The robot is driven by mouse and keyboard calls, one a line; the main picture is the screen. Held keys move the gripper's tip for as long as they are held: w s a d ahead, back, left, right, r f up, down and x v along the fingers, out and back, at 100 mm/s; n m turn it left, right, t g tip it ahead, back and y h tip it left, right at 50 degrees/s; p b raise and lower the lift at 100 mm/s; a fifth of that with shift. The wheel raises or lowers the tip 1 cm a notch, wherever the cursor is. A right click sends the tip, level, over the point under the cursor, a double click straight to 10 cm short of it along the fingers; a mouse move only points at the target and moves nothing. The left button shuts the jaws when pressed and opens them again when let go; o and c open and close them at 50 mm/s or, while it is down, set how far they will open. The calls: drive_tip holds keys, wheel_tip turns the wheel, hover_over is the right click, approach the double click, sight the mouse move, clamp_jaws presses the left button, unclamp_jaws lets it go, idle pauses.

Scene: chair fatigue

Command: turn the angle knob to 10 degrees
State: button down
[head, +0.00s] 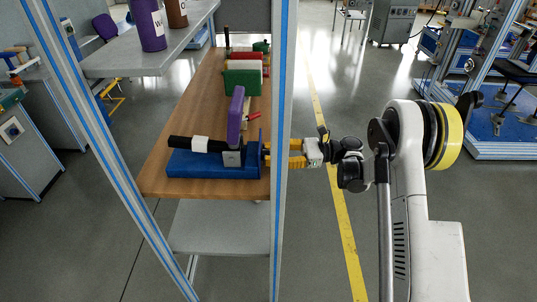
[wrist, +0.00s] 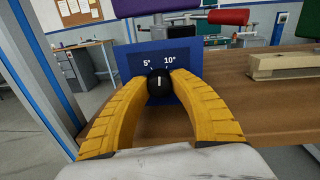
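The angle knob (wrist: 159,84) is a small black dial with a white mark on a blue panel (wrist: 134,62), in the middle of the wrist view. White labels 5° and 10° stand above it, left and right. Its mark points about straight up, between the two labels. My gripper (wrist: 160,76) has its yellow fingers on both sides of the knob, seemingly touching it. In the head view my gripper (head: 266,154) reaches in from the right to the end of the blue fixture (head: 215,166); the post partly hides the fingers and the knob is hidden.
The wooden bench (head: 157,182) carries the fixture, with a purple pad (head: 235,115), a black bar (head: 183,142) and a green block (head: 242,83) further back. A blue-striped post (head: 282,215) stands between bench and arm. A grey shelf (head: 110,62) hangs above left.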

drive_tip(key=shift+f+m+b, duration=0.1)
drive_tip(key=shift+m+b, duration=0.4)
drive_tip(key=shift+m, duration=1.8)
drive_tip(key=c, duration=1.1)
unclamp_jaws()
drive_tip(key=shift+o, duration=0.2)
drive_tip(key=d, duration=1.2)
drive_tip(key=shift+w, duration=0.25)
drive_tip(key=shift+f, duration=0.1)
